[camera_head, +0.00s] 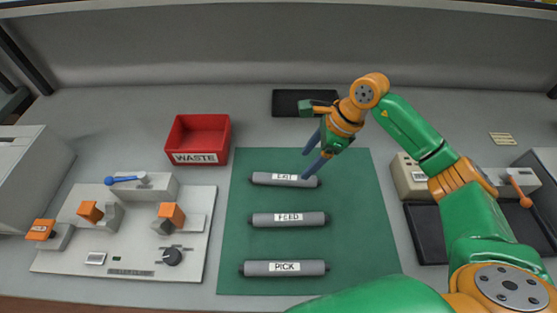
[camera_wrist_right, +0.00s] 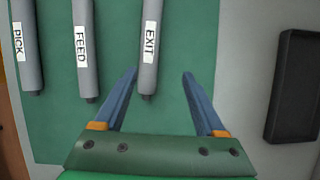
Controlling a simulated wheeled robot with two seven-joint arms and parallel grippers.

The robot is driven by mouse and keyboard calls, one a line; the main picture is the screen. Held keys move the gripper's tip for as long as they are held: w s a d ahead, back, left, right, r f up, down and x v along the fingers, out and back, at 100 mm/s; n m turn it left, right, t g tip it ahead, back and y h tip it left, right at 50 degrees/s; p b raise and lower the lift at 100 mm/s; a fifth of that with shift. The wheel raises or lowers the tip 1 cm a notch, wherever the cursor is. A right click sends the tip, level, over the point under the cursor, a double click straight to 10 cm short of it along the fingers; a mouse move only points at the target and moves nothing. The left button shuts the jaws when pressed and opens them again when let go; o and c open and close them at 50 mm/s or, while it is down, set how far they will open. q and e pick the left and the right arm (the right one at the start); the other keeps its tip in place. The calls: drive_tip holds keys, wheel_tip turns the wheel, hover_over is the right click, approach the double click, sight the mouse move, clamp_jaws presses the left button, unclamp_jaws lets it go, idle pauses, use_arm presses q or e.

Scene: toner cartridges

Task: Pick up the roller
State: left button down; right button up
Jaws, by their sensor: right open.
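Three grey rollers with black ends lie on the green mat (camera_head: 350,240), one above another: the EXIT roller (camera_head: 262,178) at the top, the FEED roller (camera_head: 262,220) in the middle and the PICK roller (camera_head: 260,268) at the bottom. My right gripper (camera_head: 312,163) is open and empty, above the right end of the EXIT roller. In the right wrist view, its blue fingers (camera_wrist_right: 160,75) stand apart. The EXIT roller (camera_wrist_right: 149,70) lies toward the left finger there, with the FEED roller (camera_wrist_right: 85,60) and PICK roller (camera_wrist_right: 32,60) further left. My left gripper is not in view.
A red WASTE bin (camera_head: 196,157) stands left of the mat's top. A black tray (camera_head: 303,101) lies behind the mat and shows in the right wrist view (camera_wrist_right: 293,85). A control panel (camera_head: 125,245) with orange parts is at left. My right arm covers the lower right.

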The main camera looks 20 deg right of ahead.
sight(294, 177)
drive_tip(key=shift+s+a+f+p, duration=0.65)
drive_tip(key=shift+s+a+p, duration=0.15)
drive_tip(key=shift+a, duration=0.15)
drive_tip(key=x, duration=0.3)
drive_tip(key=shift+a+p, duration=0.2)
drive_tip(key=shift+p, duration=0.1)
drive_tip(key=shift+w+f, duration=0.3)
drive_tip(key=shift+f, duration=0.2)
use_arm(q)
drive_tip(key=shift+s+r, duration=0.3)
drive_tip(key=shift+r, duration=0.35)
drive_tip(key=shift+s+r, duration=0.25)
drive_tip(key=shift+r, duration=0.35)
use_arm(e)
drive_tip(key=shift+s+r, duration=0.1)
clamp_jaws()
